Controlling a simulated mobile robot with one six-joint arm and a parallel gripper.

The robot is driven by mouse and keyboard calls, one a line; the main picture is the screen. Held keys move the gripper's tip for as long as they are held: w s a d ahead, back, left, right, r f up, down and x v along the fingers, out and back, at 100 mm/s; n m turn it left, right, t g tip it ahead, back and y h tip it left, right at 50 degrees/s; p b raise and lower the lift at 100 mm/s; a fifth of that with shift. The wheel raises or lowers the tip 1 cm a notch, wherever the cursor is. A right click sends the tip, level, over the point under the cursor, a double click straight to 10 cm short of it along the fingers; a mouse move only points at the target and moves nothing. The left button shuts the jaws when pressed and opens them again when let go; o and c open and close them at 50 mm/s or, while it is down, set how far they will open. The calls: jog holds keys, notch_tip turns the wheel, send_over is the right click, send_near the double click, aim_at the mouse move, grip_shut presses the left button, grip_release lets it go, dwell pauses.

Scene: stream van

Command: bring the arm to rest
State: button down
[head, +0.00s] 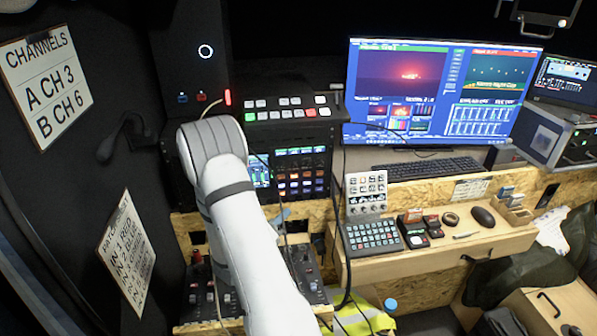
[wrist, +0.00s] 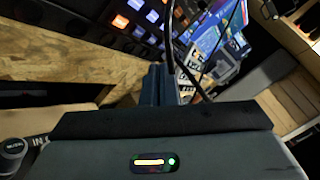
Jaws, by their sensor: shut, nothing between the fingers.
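My white arm (head: 235,220) rises from the bottom edge of the head view and bends at a rounded joint in front of the equipment rack. I cannot make out my gripper in the head view. In the wrist view my gripper (wrist: 158,84) shows as two dark fingers side by side, shut with nothing between them. Lit button panel (wrist: 140,20) squares lie beyond the fingertips. I cannot tell whether the fingers touch anything.
A button switcher (head: 290,108) and a lit panel (head: 300,172) stand close behind my arm. Loose black cables hang beside it. A wooden desk (head: 440,248) to the right carries a keypad (head: 372,236), a mouse (head: 483,216) and small items. A wide monitor (head: 440,90) stands behind.

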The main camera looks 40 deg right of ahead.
jog(key=shift+r, duration=0.1)
dwell(0.3)
jog(key=s+a+r+m+g+y, duration=0.35)
jog(key=s+r+m, duration=0.2)
jog(key=m, duration=0.25)
jog(key=s+a+r+m+g+y, duration=0.3)
jog(key=s+r+m+g, duration=0.2)
jog(key=s+m, duration=0.25)
jog(key=s+a+r+m+t+y, duration=0.1)
jog(key=a+m+t+y, duration=0.1)
jog(key=a+m+y, duration=0.2)
jog(key=s+a+r+m+t+y, duration=0.2)
jog(key=a+m, duration=0.4)
jog(key=a, duration=0.4)
jog(key=s+a+r+m+t+y, duration=0.2)
jog(key=a+m+t+y, duration=0.1)
jog(key=a+m+y, duration=0.2)
jog(key=shift+a+r+y, duration=0.25)
jog(key=shift+a+y, duration=0.2)
jog(key=shift+a, duration=0.65)
jog(key=shift+t, duration=0.25)
